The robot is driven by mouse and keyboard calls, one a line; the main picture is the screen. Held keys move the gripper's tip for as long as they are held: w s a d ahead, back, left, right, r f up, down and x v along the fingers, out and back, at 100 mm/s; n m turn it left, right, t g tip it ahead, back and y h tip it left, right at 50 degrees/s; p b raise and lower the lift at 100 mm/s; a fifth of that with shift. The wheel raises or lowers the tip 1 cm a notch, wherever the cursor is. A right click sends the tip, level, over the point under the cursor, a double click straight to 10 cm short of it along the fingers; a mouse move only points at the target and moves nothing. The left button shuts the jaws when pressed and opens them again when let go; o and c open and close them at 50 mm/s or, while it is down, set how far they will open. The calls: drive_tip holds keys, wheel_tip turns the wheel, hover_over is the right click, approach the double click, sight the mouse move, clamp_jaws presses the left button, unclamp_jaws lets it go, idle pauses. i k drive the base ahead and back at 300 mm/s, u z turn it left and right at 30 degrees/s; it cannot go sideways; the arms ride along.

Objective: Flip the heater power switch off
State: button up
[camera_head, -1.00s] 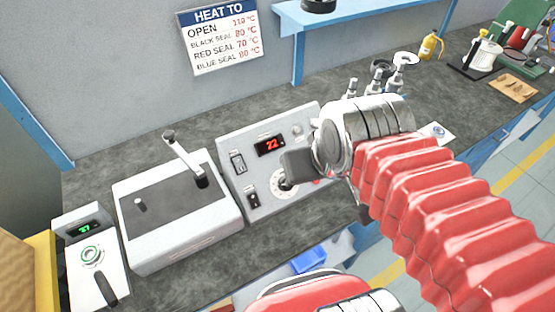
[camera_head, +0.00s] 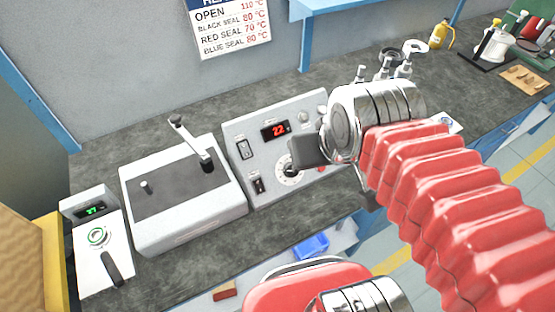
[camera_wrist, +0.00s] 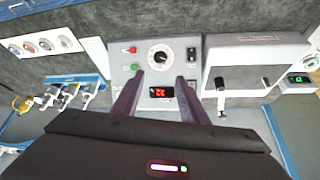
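The grey heater control box (camera_head: 232,125) stands on the bench with a red display (camera_head: 275,130) reading 22. In the wrist view the box appears upside down, with the switches (camera_wrist: 192,54) (camera_wrist: 193,83) to the right of the dial (camera_wrist: 160,57). My gripper (camera_wrist: 158,76) is open and empty, its fingers either side of the display. In the head view my gripper (camera_head: 302,150) hides part of the panel's right.
A white machine with a lever (camera_head: 190,235) stands left of the box, and a smaller unit with a green display (camera_head: 95,250) beyond it. A red button (camera_wrist: 132,50) and green button (camera_wrist: 133,67) share the panel.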

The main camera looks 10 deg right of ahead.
sight(258, 184)
drive_tip(key=u, duration=0.2)
drive_tip(key=k, duration=0.55)
drive_tip(key=u, duration=0.6)
drive_tip(key=k, duration=0.75)
drive_tip(key=u, duration=0.55)
drive_tip(key=i, duration=1.2)
drive_tip(key=z, duration=0.3)
